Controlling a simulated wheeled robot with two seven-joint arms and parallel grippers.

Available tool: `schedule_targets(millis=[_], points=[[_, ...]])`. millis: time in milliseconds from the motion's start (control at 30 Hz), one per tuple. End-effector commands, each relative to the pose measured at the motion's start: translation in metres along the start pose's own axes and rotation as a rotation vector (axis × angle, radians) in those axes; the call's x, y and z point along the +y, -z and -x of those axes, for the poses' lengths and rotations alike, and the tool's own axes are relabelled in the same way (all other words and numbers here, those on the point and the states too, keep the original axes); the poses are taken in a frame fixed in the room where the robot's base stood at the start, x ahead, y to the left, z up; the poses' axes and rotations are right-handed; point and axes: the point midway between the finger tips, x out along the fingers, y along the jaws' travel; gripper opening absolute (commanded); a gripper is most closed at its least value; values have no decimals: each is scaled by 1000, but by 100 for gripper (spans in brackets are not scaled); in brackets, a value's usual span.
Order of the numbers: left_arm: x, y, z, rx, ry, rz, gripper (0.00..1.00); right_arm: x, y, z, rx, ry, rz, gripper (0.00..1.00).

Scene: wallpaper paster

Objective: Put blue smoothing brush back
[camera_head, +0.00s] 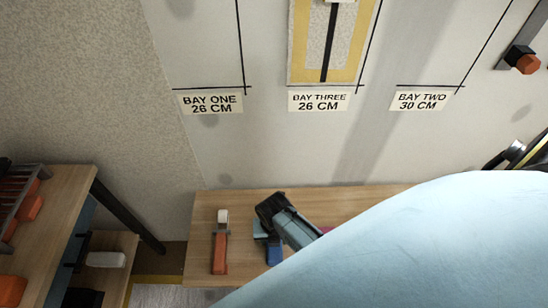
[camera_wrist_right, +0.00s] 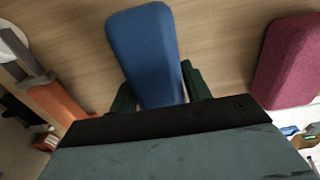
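The blue smoothing brush (camera_wrist_right: 145,50) stands between the two dark green fingers of my right gripper (camera_wrist_right: 158,88) in the right wrist view. Both fingers lie against its sides, so the gripper looks shut on it. In the head view the blue brush (camera_head: 274,252) shows over the wooden bench, just below the black end of my right wrist. My right fingers are mostly hidden there. I cannot tell whether the brush touches the bench. My left gripper is in neither view.
An orange-handled tool (camera_head: 220,250) lies on the bench (camera_head: 202,215) left of the brush. A magenta block (camera_wrist_right: 292,60) lies to its right. A shelf (camera_head: 50,215) with orange items stands at left. Bay labels mark the wall behind.

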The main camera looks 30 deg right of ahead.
Motion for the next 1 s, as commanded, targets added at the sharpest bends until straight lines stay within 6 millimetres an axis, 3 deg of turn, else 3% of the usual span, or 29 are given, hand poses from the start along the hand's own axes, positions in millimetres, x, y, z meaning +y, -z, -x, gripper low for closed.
schedule_targets(millis=[100, 467, 1000], points=[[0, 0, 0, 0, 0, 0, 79, 0, 0, 0, 1, 1, 0, 64], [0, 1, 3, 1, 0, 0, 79, -1, 0, 6, -2, 1, 0, 64], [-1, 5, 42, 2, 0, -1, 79, 0, -1, 106, -2, 0, 1, 64]])
